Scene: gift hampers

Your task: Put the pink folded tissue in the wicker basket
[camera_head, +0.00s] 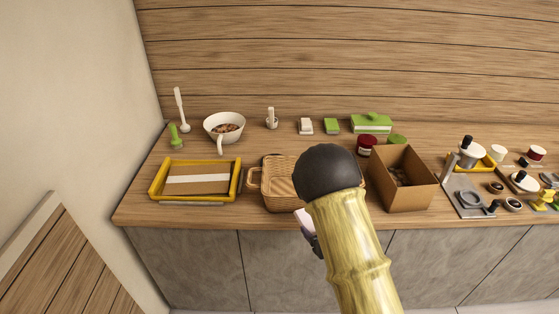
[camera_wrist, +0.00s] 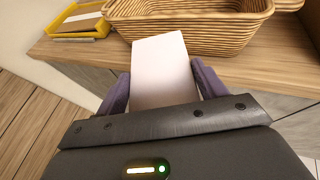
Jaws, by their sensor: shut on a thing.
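The pink folded tissue (camera_wrist: 162,72) is a pale pink-white block between the two dark purple fingers of my gripper (camera_wrist: 160,90) in the wrist view. My gripper is shut on it. In the head view the tissue (camera_head: 303,221) shows as a small pale piece left of my arm, in front of the counter edge. The wicker basket (camera_head: 276,180) stands on the counter at its front, partly hidden behind my arm. In the wrist view the basket (camera_wrist: 190,35) is just beyond the tissue, and its front wall shows. The tissue is outside the basket.
A yellow tray (camera_head: 154,191) stands left of the basket. An open cardboard box (camera_head: 405,196) stands to the right, with a red jar (camera_head: 367,145) behind it. The counter between tray and basket is narrow.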

